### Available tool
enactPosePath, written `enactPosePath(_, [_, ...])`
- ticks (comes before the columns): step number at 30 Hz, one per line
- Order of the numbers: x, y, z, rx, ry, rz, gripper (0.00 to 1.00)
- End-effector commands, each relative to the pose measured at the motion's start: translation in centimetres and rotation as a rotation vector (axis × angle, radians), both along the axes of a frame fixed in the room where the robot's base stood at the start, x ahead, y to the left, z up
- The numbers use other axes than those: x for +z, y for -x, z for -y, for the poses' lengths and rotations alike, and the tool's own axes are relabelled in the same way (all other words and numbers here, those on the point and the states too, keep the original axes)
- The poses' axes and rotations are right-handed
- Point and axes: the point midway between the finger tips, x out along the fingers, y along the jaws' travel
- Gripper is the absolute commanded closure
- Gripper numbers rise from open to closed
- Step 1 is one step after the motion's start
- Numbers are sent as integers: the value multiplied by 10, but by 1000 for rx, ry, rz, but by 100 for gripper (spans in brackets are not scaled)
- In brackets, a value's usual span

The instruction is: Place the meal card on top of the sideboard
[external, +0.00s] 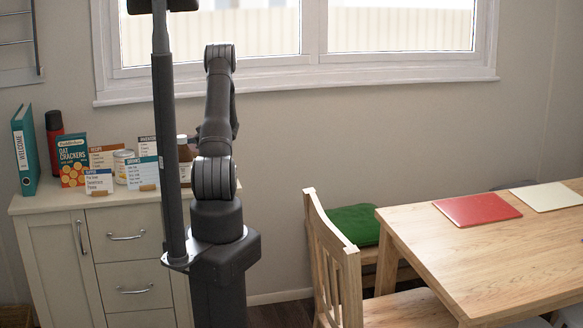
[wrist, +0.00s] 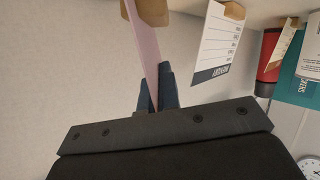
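My gripper (wrist: 157,92) has its two dark fingers closed on a thin pinkish card (wrist: 145,48), seen almost edge-on in the wrist view. A light brown wooden foot (wrist: 150,10) is at the card's far end. The card's print cannot be read from this angle, and I cannot tell whether its foot touches a surface. The sideboard (external: 125,202) is cream, with a pale top, at the left. A small card on a wooden foot (external: 98,181) stands at its front edge.
The sideboard top holds a teal binder (external: 26,150), red flask (external: 55,142), cracker box (external: 72,160), a tin (external: 123,165), a brown jar and other cards, including a drinks card (external: 142,172). An inventory card (wrist: 217,48) stands close right of the held card. The wall is behind.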

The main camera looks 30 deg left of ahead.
Motion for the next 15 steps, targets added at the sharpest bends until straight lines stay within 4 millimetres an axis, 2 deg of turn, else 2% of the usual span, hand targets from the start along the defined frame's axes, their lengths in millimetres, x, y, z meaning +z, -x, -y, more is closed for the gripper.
enactPosePath(15, [-7, 0, 0, -1, -1, -1, 100])
